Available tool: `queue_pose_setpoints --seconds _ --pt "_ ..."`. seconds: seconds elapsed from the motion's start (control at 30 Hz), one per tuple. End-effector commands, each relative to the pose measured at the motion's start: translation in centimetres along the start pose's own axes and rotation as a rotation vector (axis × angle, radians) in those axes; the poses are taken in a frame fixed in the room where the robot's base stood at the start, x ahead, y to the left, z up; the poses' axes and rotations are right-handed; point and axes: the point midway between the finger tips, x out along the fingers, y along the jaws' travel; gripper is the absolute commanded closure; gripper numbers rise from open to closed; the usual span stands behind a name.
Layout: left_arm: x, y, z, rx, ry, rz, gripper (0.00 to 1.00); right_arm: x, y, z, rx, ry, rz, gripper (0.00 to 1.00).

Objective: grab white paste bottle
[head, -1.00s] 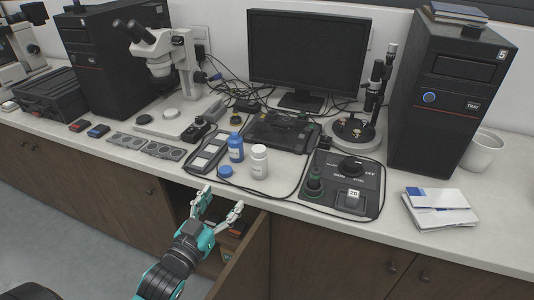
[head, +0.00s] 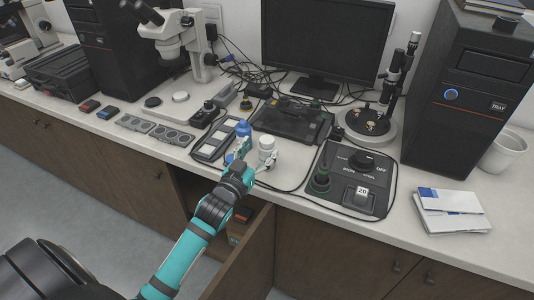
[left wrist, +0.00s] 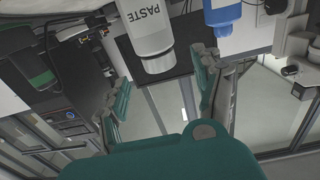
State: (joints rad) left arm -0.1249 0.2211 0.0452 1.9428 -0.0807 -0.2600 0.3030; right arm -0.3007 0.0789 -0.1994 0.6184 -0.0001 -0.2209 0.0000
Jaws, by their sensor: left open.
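The white paste bottle (head: 266,145) stands upright on the counter near its front edge. In the left wrist view the bottle (left wrist: 147,35), labelled PASTE, appears upside down, ahead of and between my open fingers. My left gripper (head: 258,159) is open and empty at the counter edge, just in front of the bottle, with one finger towards each side of it. The left wrist view shows both fingers of the gripper (left wrist: 160,82) apart, with a gap visible at the bottle. My right gripper is not in view.
A blue bottle (head: 243,129) stands close left of the white one and also shows in the left wrist view (left wrist: 222,14). A control box (head: 345,180) lies to the right. Below the counter a cabinet door (head: 246,255) is open. White booklets (head: 450,210) lie farther right.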

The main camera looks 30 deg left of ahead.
Motion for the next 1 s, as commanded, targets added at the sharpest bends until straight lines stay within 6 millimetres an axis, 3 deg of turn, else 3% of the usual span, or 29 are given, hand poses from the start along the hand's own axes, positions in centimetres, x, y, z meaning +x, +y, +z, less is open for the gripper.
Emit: queue_pose_setpoints --seconds 0.13,0.4,0.7,1.0 --pt "1.0 0.0 -0.3 0.001 0.001 0.0 0.32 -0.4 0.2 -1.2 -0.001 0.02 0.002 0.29" --pt "4.8 0.0 -0.5 -0.001 0.001 0.0 0.32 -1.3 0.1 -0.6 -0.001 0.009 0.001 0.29" --pt "5.4 0.0 -0.4 -0.001 0.0 0.0 0.32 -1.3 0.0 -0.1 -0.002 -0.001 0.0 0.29" --pt "5.4 0.0 -0.4 0.0 0.0 0.0 0.7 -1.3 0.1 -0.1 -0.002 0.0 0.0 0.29"
